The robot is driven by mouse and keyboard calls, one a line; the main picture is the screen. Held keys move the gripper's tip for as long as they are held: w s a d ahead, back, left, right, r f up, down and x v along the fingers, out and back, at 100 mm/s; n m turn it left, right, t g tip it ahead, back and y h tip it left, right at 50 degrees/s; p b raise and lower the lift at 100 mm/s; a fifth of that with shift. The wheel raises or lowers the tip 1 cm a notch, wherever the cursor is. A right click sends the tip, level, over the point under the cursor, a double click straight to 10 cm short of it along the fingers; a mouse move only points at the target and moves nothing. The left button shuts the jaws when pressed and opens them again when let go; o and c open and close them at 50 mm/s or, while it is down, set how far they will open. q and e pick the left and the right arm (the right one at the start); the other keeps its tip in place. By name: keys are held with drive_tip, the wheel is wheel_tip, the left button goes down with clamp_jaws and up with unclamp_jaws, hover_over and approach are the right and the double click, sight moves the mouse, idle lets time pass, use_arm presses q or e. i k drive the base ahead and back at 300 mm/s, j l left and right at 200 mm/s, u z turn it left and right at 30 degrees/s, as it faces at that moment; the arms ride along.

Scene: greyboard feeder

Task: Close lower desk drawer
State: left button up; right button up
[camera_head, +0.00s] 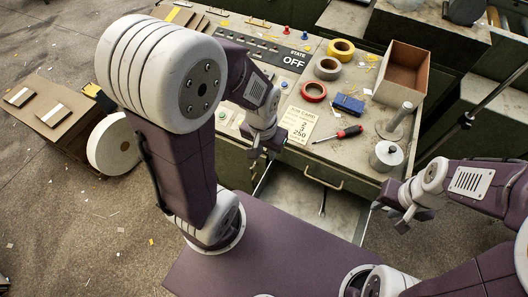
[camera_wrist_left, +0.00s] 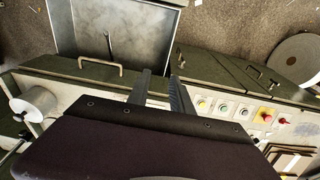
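The lower desk drawer (camera_head: 341,215) is open and pulled out of the desk. Its pale inside holds a thin dark tool, and my purple body hides its front in the head view. In the left wrist view the open drawer (camera_wrist_left: 150,35) is at the top, partly cut off by the picture edge. Above it, an upper drawer with a metal handle (camera_head: 323,179) is shut. My left gripper (camera_head: 262,158) is over the desk's front edge, left of the open drawer; its fingers (camera_wrist_left: 160,86) are apart and empty. My right gripper (camera_head: 389,216) is open and empty, right of the drawer.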

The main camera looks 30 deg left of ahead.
sight(283, 186)
drive_tip(key=k+j+z, duration=0.25)
drive_tip(key=k+z, duration=0.25)
drive_tip(key=k, duration=0.25)
drive_tip(key=k+j+z, duration=0.1)
drive_tip(key=j, duration=0.3)
drive_tip(key=k+j, duration=0.1)
drive_tip(key=j, duration=0.35)
drive_tip(key=z, duration=0.05)
